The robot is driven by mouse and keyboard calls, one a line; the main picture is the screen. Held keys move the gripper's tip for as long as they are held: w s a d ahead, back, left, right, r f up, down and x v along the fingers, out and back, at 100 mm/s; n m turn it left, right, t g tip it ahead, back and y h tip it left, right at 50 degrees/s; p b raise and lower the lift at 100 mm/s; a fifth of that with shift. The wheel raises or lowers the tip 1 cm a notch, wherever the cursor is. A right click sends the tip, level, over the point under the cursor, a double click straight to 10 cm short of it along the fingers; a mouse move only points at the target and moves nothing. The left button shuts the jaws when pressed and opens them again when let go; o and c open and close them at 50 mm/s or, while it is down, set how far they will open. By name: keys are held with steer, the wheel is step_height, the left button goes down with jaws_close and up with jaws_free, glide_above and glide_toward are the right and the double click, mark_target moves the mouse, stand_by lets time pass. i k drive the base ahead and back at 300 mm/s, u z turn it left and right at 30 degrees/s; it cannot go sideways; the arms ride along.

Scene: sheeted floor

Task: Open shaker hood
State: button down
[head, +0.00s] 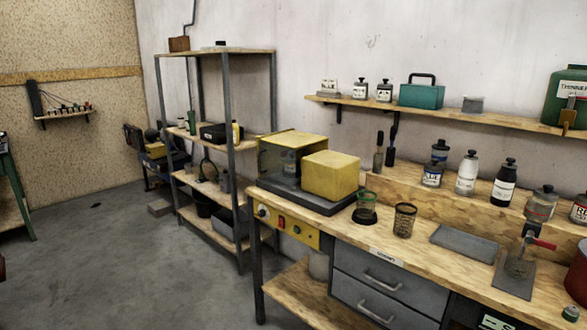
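The shaker stands at the left end of the wooden workbench, with a dark flat base (313,199). Its hood (291,136) has a yellow top and a see-through dark front. The hood sits low over the left part of the base and appears closed. A bottle-like shape shows dimly behind the front. A solid yellow housing (331,175) stands on the base just right of the hood. A yellow control panel (287,227) with a knob and a red button is below, on the bench front. I see no clear handle on the hood. My gripper is not in view.
A grey tray (464,243) and several bottles (467,173) are farther right. A metal shelf rack (240,160) stands behind left. The floor (130,265) in front left is clear.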

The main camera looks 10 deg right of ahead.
mark_target(295, 139)
steer(key=z, duration=0.05)
steer(key=k, duration=0.4)
steer(key=u, duration=0.2)
steer(key=i, duration=0.85)
steer(key=u, duration=0.75)
steer(key=i, duration=0.25)
steer(key=z, duration=0.2)
